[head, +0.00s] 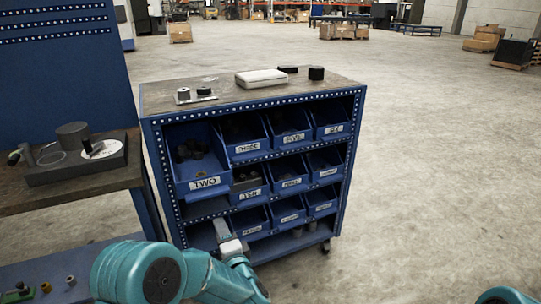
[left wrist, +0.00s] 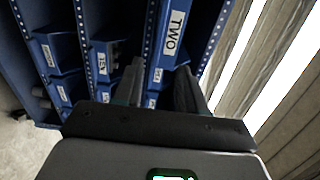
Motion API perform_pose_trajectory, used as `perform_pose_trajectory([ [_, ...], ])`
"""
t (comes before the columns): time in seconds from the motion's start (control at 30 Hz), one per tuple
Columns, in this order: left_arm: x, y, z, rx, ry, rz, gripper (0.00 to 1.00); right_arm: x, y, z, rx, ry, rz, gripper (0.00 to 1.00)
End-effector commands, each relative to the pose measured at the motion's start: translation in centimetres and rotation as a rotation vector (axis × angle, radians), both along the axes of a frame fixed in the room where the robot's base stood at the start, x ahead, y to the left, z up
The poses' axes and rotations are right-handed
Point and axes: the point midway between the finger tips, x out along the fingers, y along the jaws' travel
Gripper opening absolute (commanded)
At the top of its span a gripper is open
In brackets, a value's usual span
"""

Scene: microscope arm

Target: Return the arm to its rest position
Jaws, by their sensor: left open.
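My left arm (head: 165,275) is teal and reaches in from the bottom left of the head view. My left gripper (head: 222,229) is in front of the lower left part of the blue shelf cart, below the bin labelled TWO (head: 202,172). That bin juts forward of its neighbours and holds dark round pieces. In the left wrist view the fingers of the gripper (left wrist: 160,72) are apart, with the TWO bin (left wrist: 176,30) beyond them. Nothing is seen held between them. Whether a finger touches the bin cannot be told. My right gripper is out of view.
The blue cart (head: 345,160) holds several labelled bins. Its top carries a white case (head: 262,78) and small dark cylinders (head: 316,73). A workbench (head: 70,190) with a grey fixture stands close on the left. Open concrete floor (head: 430,150) lies to the right.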

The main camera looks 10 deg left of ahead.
Motion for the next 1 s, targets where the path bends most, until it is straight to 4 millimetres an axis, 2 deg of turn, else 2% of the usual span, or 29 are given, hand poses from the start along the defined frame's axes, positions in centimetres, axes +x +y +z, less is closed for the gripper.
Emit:
perform_pose_trajectory([
  [0.07,-0.3,2.3,0.6,0.000,0.022,0.041,0.40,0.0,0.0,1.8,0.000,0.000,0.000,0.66],
  [0.13,-1.6,5.1,-0.2,0.012,0.091,0.071,0.40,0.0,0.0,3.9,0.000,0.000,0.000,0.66],
  [0.17,-2.6,5.8,-1.4,0.008,0.153,0.048,0.40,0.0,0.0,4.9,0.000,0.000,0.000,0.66],
  [0.2,-3.9,6.0,-3.7,-0.052,0.227,-0.007,0.40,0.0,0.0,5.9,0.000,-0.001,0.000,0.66],
  [0.3,-7.7,4.2,-9.5,-0.363,0.350,-0.112,0.40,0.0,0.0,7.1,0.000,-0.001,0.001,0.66],
  [0.37,-10.4,2.6,-12.2,-0.564,0.419,-0.135,0.40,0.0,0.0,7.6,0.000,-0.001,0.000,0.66],
  [0.4,-12.5,1.4,-13.7,-0.703,0.467,-0.132,0.40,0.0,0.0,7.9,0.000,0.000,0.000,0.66],
  [0.47,-15.9,-0.5,-15.6,-0.913,0.543,-0.100,0.40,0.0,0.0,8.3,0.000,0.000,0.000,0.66],
  [0.53,-20.1,-2.9,-17.3,-1.151,0.638,-0.021,0.40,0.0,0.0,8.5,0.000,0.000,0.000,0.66],
  [0.6,-24.3,-5.2,-18.3,-1.362,0.734,0.101,0.40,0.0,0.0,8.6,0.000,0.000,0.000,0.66],
  [0.73,-30.3,-8.1,-18.8,-1.629,0.856,0.386,0.40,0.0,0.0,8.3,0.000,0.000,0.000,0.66],
  [0.83,-32.6,-9.0,-18.8,-1.738,0.875,0.589,0.40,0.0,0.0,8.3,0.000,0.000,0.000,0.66],
  [1.0,-33.5,-9.2,-18.8,-1.818,0.824,0.781,0.40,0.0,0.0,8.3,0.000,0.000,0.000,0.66],
])
